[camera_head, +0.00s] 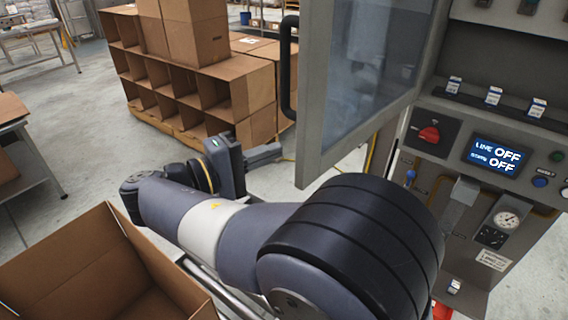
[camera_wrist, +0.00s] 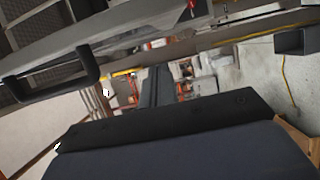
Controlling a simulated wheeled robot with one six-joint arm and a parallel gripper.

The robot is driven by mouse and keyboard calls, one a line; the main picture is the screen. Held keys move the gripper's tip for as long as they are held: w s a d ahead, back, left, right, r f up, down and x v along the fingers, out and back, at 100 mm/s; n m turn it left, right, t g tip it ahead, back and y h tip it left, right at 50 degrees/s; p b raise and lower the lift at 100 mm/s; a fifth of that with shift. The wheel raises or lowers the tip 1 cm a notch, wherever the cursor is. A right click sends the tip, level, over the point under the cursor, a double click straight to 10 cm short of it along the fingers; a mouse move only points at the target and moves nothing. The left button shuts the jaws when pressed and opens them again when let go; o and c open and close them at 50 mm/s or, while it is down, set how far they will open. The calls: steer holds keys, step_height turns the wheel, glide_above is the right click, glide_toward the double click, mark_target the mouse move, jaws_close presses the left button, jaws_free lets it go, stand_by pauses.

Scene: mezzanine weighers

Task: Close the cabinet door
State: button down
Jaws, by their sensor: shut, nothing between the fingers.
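The cabinet door (camera_head: 312,95) stands open in the head view, swung out to the left of the grey cabinet (camera_head: 435,170). It has a grey frame, a glazed pane (camera_head: 375,65) and a black bar handle (camera_head: 287,65) on its outer side. My gripper (camera_head: 266,153) is shut and empty, to the left of the door's lower edge and below the handle, apart from the door as far as I can tell. In the wrist view the black handle (camera_wrist: 50,75) shows at the upper left, with the gripper's dark body below.
The cabinet carries a red switch (camera_head: 429,134), a lit screen (camera_head: 496,155) and a gauge (camera_head: 507,219). Stacked cardboard boxes (camera_head: 200,85) stand behind my gripper. An open carton (camera_head: 75,255) is at the lower left. Bare floor (camera_head: 80,115) lies at the left.

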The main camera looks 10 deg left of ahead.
steer(key=shift+s+d, duration=0.5)
steer(key=shift+d, duration=0.4)
steer(key=shift+s+d, duration=0.5)
steer(key=shift+d, duration=0.4)
